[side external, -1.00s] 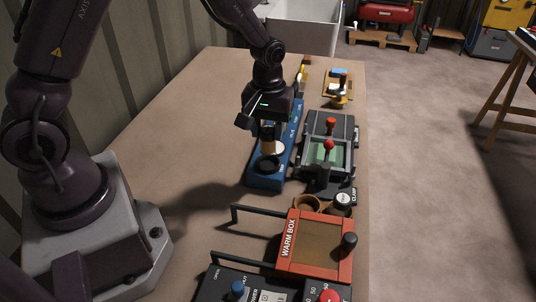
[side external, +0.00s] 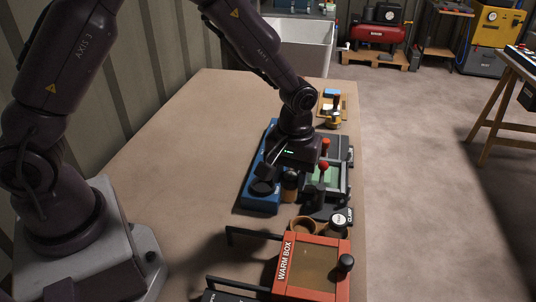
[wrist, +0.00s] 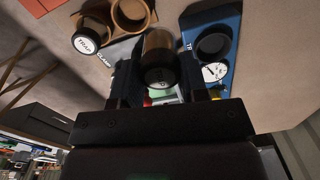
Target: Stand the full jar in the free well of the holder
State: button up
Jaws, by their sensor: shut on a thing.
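My gripper (side external: 291,178) is shut on an amber-brown jar (side external: 290,188) with a dark lid. The held jar hangs upright between the blue unit and the clamp fixture. In the wrist view the jar (wrist: 158,46) sits between both fingers (wrist: 158,78). The brown holder (side external: 298,236) stands nearer the camera, behind the red warm box. Its left well looks empty; the empty well also shows in the wrist view (wrist: 131,12). A jar with a white labelled lid (side external: 338,221) stands on its right side; that lid shows in the wrist view (wrist: 87,43).
The blue unit (side external: 252,195) with a round recess lies left of the gripper. The grey clamp fixture (side external: 345,180) with red-knobbed levers stands close on the right. The red warm box (side external: 308,268) and its black handle bar stand in front. The table's left part is clear.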

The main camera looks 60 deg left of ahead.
jog(key=shift+n, duration=0.8)
jog(key=shift+w+d+f, duration=0.25)
jog(key=shift+d+f, duration=0.4)
jog(key=shift+f, duration=0.55)
jog(key=shift+w+d+f, duration=0.2)
jog(key=shift+d+f, duration=0.5)
jog(key=shift+f, duration=0.55)
jog(key=shift+w+d+f, duration=0.25)
jog(key=shift+d+f, duration=0.4)
jog(key=shift+f, duration=0.55)
jog(key=shift+f, duration=0.45)
jog(key=o, duration=0.9)
jog(key=shift+o, duration=0.2)
